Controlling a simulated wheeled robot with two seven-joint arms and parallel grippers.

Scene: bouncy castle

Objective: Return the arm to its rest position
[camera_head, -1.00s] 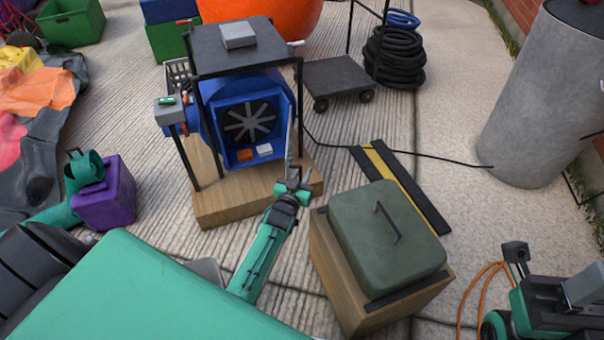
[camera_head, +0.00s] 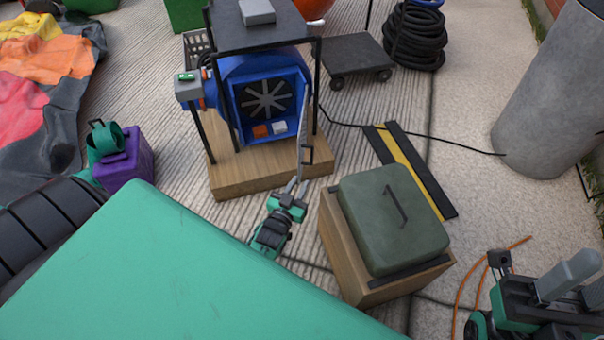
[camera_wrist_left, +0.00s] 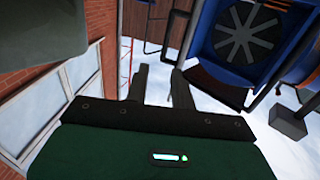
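My left gripper (camera_head: 297,187) is in the middle of the head view, just in front of the blue blower (camera_head: 235,100). Its two fingers are apart with nothing between them; the left wrist view also shows them spread and empty (camera_wrist_left: 160,85). A thin panel with a black handle (camera_head: 308,155) stands edge-on at the blower's right side, just beyond the fingertips. The blower's fan face (camera_wrist_left: 245,40) shows at upper right in the left wrist view. My right arm (camera_head: 545,300) shows at the lower right; its fingers cannot be made out clearly.
A wooden crate (camera_head: 345,245) with a green lidded case (camera_head: 393,215) stands right of my left gripper. A purple box (camera_head: 125,168) is at left. A grey cylinder (camera_head: 550,105), a black-and-yellow strip (camera_head: 405,165) and a cable are at right. Bare ground lies left of the blower.

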